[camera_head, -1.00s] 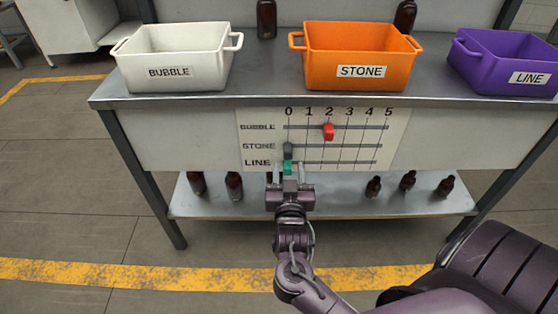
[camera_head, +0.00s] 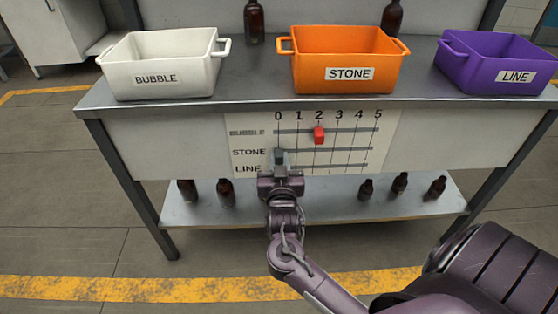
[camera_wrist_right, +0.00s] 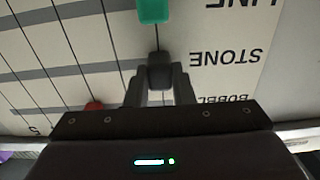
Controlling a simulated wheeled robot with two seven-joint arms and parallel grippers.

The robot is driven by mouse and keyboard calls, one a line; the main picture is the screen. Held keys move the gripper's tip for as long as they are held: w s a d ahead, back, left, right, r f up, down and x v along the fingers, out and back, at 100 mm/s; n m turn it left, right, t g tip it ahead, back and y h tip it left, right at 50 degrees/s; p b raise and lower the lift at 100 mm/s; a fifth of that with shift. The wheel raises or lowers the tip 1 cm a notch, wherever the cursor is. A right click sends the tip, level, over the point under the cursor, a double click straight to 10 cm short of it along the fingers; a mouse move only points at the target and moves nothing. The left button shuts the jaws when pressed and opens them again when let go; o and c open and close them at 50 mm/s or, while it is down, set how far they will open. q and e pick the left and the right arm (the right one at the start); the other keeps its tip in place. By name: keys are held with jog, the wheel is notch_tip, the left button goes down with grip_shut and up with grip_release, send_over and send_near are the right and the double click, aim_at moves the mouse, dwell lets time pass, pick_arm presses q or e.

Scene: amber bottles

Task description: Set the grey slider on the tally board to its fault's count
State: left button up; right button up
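The tally board (camera_head: 390,140) is on the table's front, with rows BUBBLE, STONE and LINE and columns 0 to 5. The grey slider (camera_wrist_right: 160,70) is on the STONE row at 0; in the head view (camera_head: 280,155) it is partly covered by my gripper. My right gripper (camera_wrist_right: 160,88) has one finger on each side of the grey slider, seemingly closed against it. The red slider (camera_head: 319,135) is on the BUBBLE row at 2. The green slider (camera_wrist_right: 153,10) shows in the wrist view but is hidden in the head view. My left gripper is not in view.
On the table stand a white BUBBLE bin (camera_head: 160,78), an orange STONE bin (camera_head: 350,72) and a purple LINE bin (camera_head: 500,74). Two amber bottles, (camera_head: 254,22) and (camera_head: 392,17), stand behind them. Several more bottles stand on the lower shelf (camera_head: 330,205).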

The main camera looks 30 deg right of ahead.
aim_at(315, 149)
grip_shut()
jog(key=shift+s+d, duration=0.2)
jog(key=shift+d, duration=0.1)
jog(key=s+d+p, duration=0.1)
jog(key=d, duration=0.1)
jog(key=s+d+p, duration=0.1)
jog(key=s+d, duration=0.1)
jog(key=d, duration=0.1)
jog(key=s+d+p, duration=0.1)
jog(key=d, duration=0.1)
jog(key=shift+s+d+p, duration=0.3)
jog(key=shift+s, duration=0.05)
jog(key=shift+s+d, duration=0.1)
jog(key=shift+d, duration=0.1)
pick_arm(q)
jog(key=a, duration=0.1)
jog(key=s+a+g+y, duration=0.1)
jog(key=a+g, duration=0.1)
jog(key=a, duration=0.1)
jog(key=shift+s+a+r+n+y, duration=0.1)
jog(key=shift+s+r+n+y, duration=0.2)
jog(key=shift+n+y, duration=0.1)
pick_arm(e)
jog(key=o, duration=0.9)
grip_release()
